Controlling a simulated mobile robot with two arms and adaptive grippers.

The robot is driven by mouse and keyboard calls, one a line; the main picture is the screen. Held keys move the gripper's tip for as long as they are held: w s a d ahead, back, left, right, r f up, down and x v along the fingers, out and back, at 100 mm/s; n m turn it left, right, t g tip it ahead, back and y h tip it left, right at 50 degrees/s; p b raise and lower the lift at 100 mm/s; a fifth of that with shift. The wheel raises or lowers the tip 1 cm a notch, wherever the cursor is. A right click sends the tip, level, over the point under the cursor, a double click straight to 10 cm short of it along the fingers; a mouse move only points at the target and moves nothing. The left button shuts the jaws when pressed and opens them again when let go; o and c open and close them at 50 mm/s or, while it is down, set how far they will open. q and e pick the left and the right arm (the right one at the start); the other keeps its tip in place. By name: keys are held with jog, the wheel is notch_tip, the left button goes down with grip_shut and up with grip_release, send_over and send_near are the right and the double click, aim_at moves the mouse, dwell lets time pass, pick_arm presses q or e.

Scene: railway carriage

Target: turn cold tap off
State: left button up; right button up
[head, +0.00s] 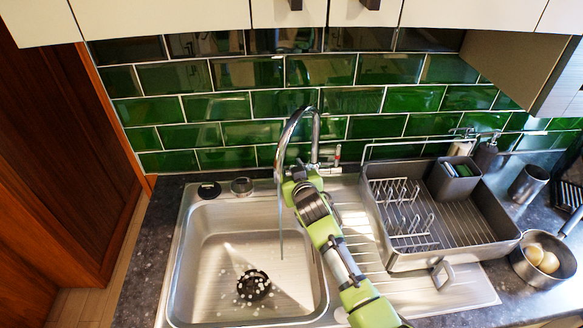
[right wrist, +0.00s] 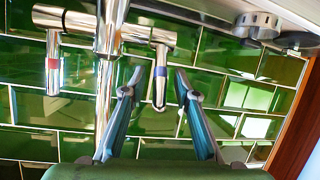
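The chrome tap (head: 306,118) stands behind the sink (head: 205,280), and a thin stream of water (head: 281,225) falls from its spout. In the right wrist view, which looks upside down, the cold tap lever (right wrist: 160,72) has a blue band and the hot tap lever (right wrist: 52,63) has a red band. My right gripper (right wrist: 158,82) is open, with its two fingers apart on either side of the cold lever. I cannot tell whether either finger touches it. In the head view my right gripper (head: 299,172) hides the cold lever. My left gripper is out of view.
A grey dish rack (head: 440,262) stands right of the sink, with a cutlery caddy (head: 454,180) inside. A pot of eggs (head: 542,258) sits at far right. Green tiles (head: 217,105) back the tap closely. Cabinets (head: 160,18) hang above.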

jog(key=v, duration=1.2)
jog(key=shift+f, duration=0.1)
jog(key=shift+c, duration=0.3)
